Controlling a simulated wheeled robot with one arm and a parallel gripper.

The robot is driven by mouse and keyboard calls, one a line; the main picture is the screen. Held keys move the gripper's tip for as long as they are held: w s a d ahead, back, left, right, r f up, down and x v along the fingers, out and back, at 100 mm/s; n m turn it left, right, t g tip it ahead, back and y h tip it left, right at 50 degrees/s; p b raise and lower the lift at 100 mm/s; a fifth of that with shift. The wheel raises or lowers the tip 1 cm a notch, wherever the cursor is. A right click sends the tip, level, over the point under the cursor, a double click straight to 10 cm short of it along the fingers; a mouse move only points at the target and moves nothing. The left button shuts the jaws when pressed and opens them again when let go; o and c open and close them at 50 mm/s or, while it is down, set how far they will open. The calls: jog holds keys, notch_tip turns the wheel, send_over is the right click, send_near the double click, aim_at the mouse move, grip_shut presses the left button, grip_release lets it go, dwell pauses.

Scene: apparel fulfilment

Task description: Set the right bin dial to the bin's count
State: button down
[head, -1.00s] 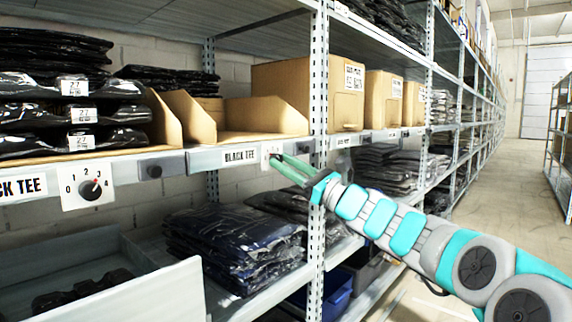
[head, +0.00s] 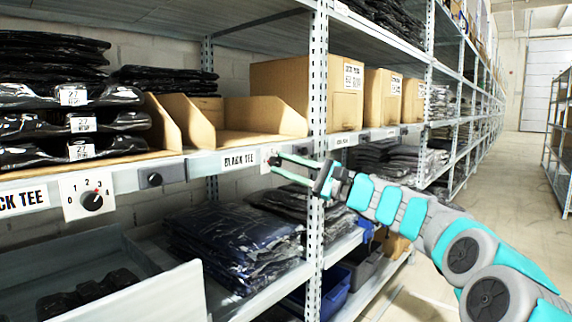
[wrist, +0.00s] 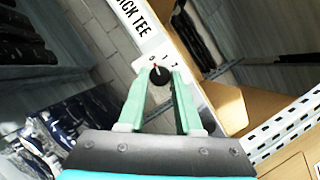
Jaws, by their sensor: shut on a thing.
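The right bin dial (head: 273,160) is a dark round knob on a small white plate, beside a "BLACK TEE" label (head: 240,161) on the shelf edge. My gripper (head: 274,170) is at this dial. In the wrist view the knob (wrist: 159,76) sits between my two green fingertips (wrist: 158,82), which are shut on its sides.
Bagged black tees (head: 75,124) fill the left bin. A metal upright (head: 318,100) stands just right of the dial, near my gripper. Folded bagged clothes (head: 235,235) lie below.

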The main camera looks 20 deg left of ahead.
jog(key=shift+n, duration=0.3)
jog(key=c, duration=0.6)
grip_release()
jog(key=shift+d, duration=0.15)
jog(key=v, duration=0.7)
jog(key=shift+d, duration=0.25)
